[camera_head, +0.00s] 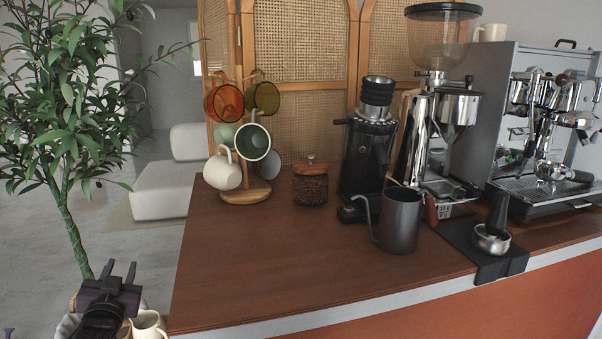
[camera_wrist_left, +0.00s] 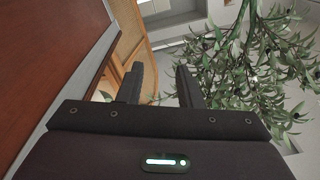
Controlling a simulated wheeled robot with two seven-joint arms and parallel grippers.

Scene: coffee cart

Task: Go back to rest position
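My left gripper (camera_head: 121,272) is at the lower left of the head view, beside the left end of the wooden counter (camera_head: 250,290). Its two fingers point up and away, toward the plant. In the left wrist view the left gripper (camera_wrist_left: 160,82) shows its two dark fingers spread apart, with nothing between them. The counter edge runs along the left of that view, apart from the fingers. My right gripper is in neither view.
A potted plant (camera_head: 72,150) stands close beyond my left gripper. A mug tree (camera_head: 245,192), coffee jar (camera_head: 311,184), dark pitcher (camera_head: 399,222), grinder (camera_head: 440,130) and espresso machine (camera_head: 550,130) stand on the counter. The counter's front left is clear.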

